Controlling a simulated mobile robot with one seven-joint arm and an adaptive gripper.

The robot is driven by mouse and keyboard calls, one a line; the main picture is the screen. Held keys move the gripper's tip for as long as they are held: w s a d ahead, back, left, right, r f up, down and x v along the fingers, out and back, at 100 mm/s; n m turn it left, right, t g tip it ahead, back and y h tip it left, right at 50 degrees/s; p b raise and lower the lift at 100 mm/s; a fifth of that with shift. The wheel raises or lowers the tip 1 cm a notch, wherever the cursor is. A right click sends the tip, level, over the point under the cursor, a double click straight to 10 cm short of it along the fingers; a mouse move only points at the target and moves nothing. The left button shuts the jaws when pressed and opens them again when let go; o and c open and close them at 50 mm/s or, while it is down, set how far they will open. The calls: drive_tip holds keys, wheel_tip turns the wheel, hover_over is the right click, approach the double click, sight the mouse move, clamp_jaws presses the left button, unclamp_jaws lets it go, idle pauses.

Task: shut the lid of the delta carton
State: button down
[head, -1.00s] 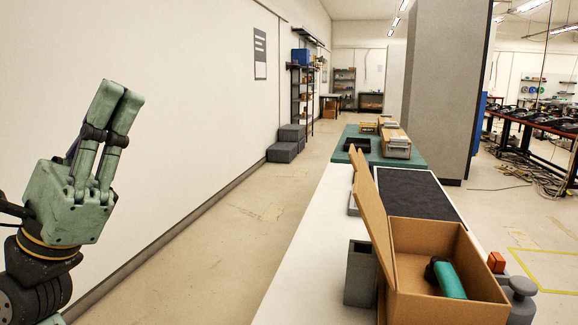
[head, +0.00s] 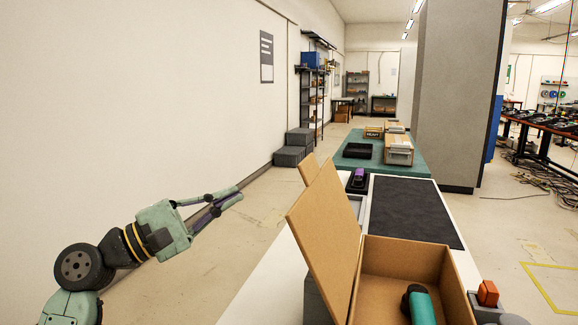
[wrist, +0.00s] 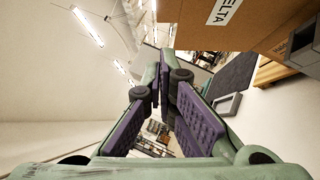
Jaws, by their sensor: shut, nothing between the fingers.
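The open brown carton (head: 405,258) stands on the white bench at the lower right of the head view. Its lid (head: 325,230) stands up on the left side, leaning outward. A teal item with a black end (head: 420,303) lies inside the carton. In the wrist view a brown cardboard panel (wrist: 190,12) with a label reading DELTA fills the upper right. My gripper (head: 238,194) is shut and empty, left of the lid and apart from it, pointing right. Its purple-padded fingers (wrist: 163,90) show in the wrist view.
A dark mat (head: 412,212) lies behind the carton. A purple and black item (head: 358,180) sits left of the mat's far end. An orange block (head: 488,293) stands right of the carton. A green table (head: 365,163) with cartons is beyond. The floor left of the bench is clear.

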drive_tip(key=w+d+r+p, duration=0.2)
drive_tip(key=d+r+p, duration=0.2)
drive_tip(key=d, duration=0.6)
drive_tip(key=shift+w+p, duration=0.35)
drive_tip(key=shift+p, duration=0.45)
drive_tip(key=shift+r, duration=0.1)
drive_tip(key=shift+d, duration=0.1)
